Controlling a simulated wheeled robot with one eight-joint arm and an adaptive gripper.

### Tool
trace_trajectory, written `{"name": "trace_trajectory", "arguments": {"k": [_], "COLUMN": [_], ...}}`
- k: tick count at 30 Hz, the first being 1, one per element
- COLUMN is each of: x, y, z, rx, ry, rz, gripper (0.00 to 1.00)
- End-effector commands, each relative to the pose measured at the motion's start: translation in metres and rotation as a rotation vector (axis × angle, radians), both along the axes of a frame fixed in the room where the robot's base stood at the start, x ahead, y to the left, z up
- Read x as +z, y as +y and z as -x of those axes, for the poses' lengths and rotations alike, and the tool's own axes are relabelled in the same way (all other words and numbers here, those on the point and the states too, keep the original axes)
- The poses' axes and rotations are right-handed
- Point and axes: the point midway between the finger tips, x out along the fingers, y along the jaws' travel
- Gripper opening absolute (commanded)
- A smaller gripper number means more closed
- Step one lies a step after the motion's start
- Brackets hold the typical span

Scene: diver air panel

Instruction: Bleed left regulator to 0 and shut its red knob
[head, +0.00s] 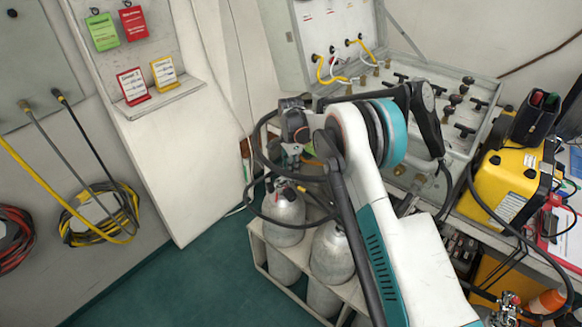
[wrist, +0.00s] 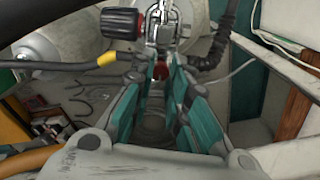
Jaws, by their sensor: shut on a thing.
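In the wrist view, my gripper (wrist: 163,76) has its teal-padded fingers closed on a small red knob (wrist: 160,70) at the metal valve fitting. The fingers hide most of the knob. A black hand knob with a red end (wrist: 123,23) sits on the fitting's left, apart from the fingers. In the head view, the left grey cylinder (head: 283,212) stands in a white rack, with the right cylinder (head: 331,254) beside it. My arm and hoses cover the regulators there, and my fingertips are hard to make out. I cannot read any gauge.
Black hoses cross close to the fingers; one has a yellow band (wrist: 107,58). An open valve panel case (head: 452,95) stands behind my arm. A yellow unit (head: 505,185) is at right. Hoses hang on the left wall, and the teal floor (head: 190,280) is clear at front left.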

Motion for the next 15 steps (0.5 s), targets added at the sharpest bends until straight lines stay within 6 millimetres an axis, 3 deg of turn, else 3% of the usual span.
{"name": "trace_trajectory", "arguments": {"k": [15], "x": [0.0002], "y": [0.0003], "z": [-0.0001], "rx": [-0.031], "ry": [0.0], "rz": [0.0], "gripper": [0.0]}}
